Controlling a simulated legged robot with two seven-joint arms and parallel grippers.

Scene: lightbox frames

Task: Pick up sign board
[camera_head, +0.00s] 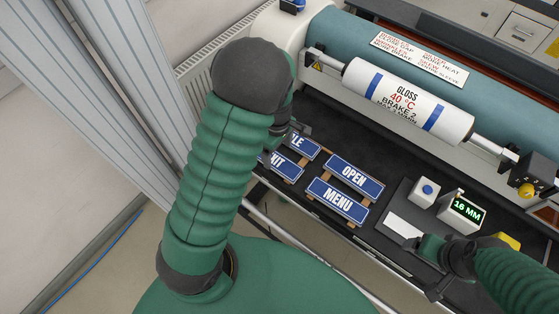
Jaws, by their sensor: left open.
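Several blue sign boards with white letters lie on a dark bed below the roller. The OPEN sign (355,178) and the MENU sign (337,201) show whole, resting on brown strips. Further left, a sign ending in "LE" (304,146) and one ending in "IT" (287,169) are partly hidden by my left arm. My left gripper (294,130) is open beside the upper edge of the "LE" sign; its fingers are mostly hidden by the arm. My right gripper (438,268) is at the lower right, near a white card; its jaws are unclear.
A machine with a large teal roller and a white roll (409,100) marked "GLOSS 40 °C" spans the back. A white block with a blue button (424,193) and a "16 MM" display (462,213) stand on a grey plate at right. A rail edges the front.

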